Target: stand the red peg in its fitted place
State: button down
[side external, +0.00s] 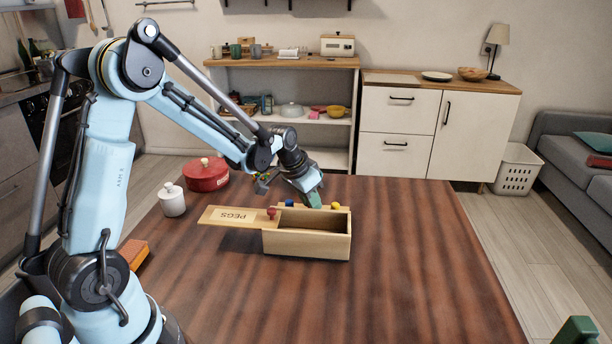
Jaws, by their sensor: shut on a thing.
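The pale wooden box (308,246) stands open on the table. Its lid, marked PEGS (232,216), sticks out to the left. A round red head (272,212), which looks like the red peg, shows at the box's left end by the lid; its lower part is hidden. A blue head (290,203) and a yellow head (335,205) show at the back rim. My gripper (313,197) points down over the back of the box, shut on a small dark green piece (315,201). The fingertips are too small to see clearly, and the box's floor is hidden.
A red lidded pot (207,174) and a white jar (172,199) stand at the table's back left. An orange block (133,254) lies at the left edge. The table (420,270) is clear right and in front of the box.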

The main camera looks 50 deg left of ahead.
notch_tip(320, 180, up, 9)
jog(key=shift+r, duration=0.1)
jog(key=s+d+m+g+h, duration=0.1)
jog(key=s+d+m+h, duration=0.15)
jog(key=d+m, duration=0.7)
jog(key=shift+n+h, duration=0.25)
jog(key=shift+h, duration=0.1)
jog(key=shift+w+d+f, duration=0.1)
jog(key=shift+d+f, duration=0.1)
jog(key=shift+f, duration=2.1)
jog(key=shift+d+f, duration=0.15)
jog(key=shift+f, duration=2.15)
jog(key=shift+f, duration=0.1)
jog(key=c, duration=1.3)
grip_release()
